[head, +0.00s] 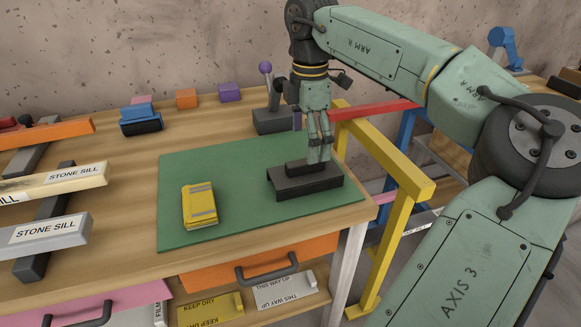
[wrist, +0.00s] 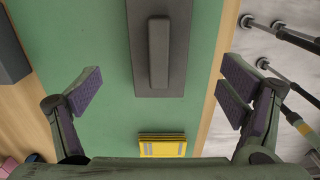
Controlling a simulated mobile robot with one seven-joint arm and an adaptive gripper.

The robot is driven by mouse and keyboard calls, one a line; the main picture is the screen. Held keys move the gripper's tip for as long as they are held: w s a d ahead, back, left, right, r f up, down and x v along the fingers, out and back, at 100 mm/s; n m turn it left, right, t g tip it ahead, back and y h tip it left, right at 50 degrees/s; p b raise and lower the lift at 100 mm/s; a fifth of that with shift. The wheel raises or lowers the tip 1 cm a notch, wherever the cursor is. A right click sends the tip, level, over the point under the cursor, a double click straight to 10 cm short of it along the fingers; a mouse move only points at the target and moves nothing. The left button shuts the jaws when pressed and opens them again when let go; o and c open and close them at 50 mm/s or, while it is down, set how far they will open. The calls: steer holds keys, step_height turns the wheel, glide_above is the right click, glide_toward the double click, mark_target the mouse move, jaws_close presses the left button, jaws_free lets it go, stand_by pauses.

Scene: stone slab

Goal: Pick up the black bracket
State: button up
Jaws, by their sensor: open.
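The black bracket (head: 305,186) lies on the green mat (head: 235,165) near the right edge of the table. It is a flat dark plate with a raised bar along its middle. In the wrist view the bracket (wrist: 160,55) is at the top centre, its bar running up and down the picture. My gripper (head: 320,150) is over the bracket, pointing down and close above its bar. In the wrist view my gripper (wrist: 160,88) is open, with its pads apart on either side of the bracket's line and nothing between them. I cannot tell the exact height gap.
A yellow block (head: 200,206) with grey stripes lies on the mat to the left. A dark lever box with a purple knob (head: 265,68) stands behind my gripper. A yellow frame (head: 385,190) rises beside the table's right edge. Stone sill pieces (head: 50,232) lie at left.

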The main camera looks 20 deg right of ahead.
mark_target(305, 172)
step_height(305, 172, down, 3)
steer(key=shift+d+r, duration=0.1)
steer(key=shift+a+f+p, duration=0.2)
steer(key=shift+f+p, duration=1)
steer(key=shift+f, duration=1.9)
steer(key=shift+c, duration=0.2)
steer(key=c, duration=1.2)
